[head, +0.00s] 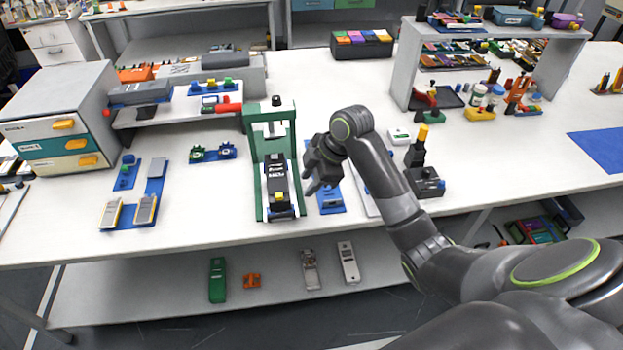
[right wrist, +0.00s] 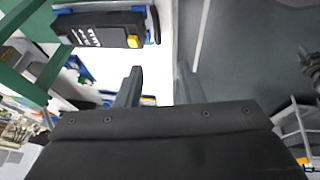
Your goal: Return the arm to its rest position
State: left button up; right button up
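My right arm reaches in from the lower right in the head view. Its gripper (head: 312,182) hangs above the bench's front part, just right of a green frame (head: 257,170). In the right wrist view the two fingers of the right gripper (right wrist: 158,85) stand apart with nothing between them. A black device with a yellow button (head: 277,178) sits inside the green frame; it also shows in the right wrist view (right wrist: 100,30), apart from the fingers. My left gripper does not show in the head view.
A blue holder (head: 331,200) lies close beneath the right gripper. A black device with a yellow-topped post (head: 425,182) stands right of the forearm. A grey shelf unit (head: 408,62) stands at the back right. The bench (head: 490,150) has clear room at right.

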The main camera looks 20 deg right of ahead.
jog(key=shift+s+d+r, duration=0.1)
jog(key=shift+r, duration=0.25)
